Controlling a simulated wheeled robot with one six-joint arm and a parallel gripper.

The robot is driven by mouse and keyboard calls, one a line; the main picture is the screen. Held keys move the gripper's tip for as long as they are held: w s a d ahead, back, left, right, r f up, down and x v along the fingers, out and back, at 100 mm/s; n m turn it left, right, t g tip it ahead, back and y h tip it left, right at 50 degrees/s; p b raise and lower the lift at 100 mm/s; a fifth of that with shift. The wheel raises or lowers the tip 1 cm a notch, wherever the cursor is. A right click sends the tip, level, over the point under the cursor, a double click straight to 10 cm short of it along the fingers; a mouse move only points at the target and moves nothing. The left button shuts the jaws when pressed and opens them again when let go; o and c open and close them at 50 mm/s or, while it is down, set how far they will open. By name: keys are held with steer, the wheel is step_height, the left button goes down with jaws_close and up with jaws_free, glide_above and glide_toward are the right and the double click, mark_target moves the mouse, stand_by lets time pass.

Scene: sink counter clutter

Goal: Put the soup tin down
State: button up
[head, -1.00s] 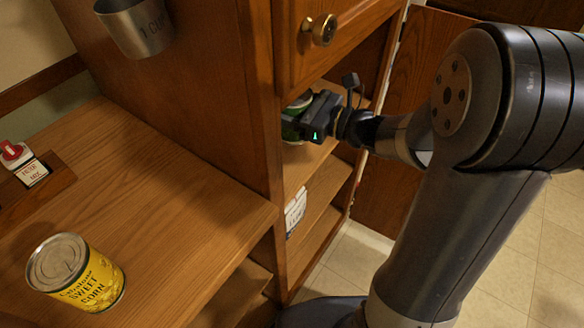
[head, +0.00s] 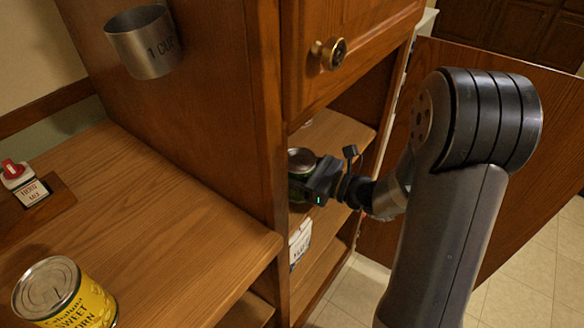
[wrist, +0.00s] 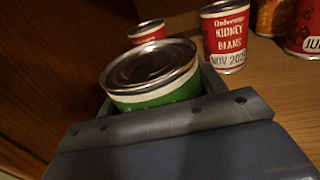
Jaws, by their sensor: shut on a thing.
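My gripper (head: 306,181) is inside the open cupboard, shut on a tin with a silver lid (head: 301,160). In the wrist view the held tin (wrist: 150,76) has a green and white side and leans a little in the picture. No soup label can be read on it; its lower part is hidden by my gripper (wrist: 160,112). The tin is over a wooden cupboard shelf (wrist: 270,82). I cannot tell whether its base touches the shelf.
In the wrist view, a kidney beans tin (wrist: 228,40) and a smaller-looking red tin (wrist: 147,32) stand behind the held tin. An orange tin (wrist: 271,16) and another red tin (wrist: 305,28) are at right. A sweet corn tin (head: 65,293) stands on the counter (head: 170,225).

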steer(key=shift+f, duration=0.1)
steer(key=o, duration=1.3)
steer(key=shift+r, duration=0.2)
steer(key=v, duration=1.2)
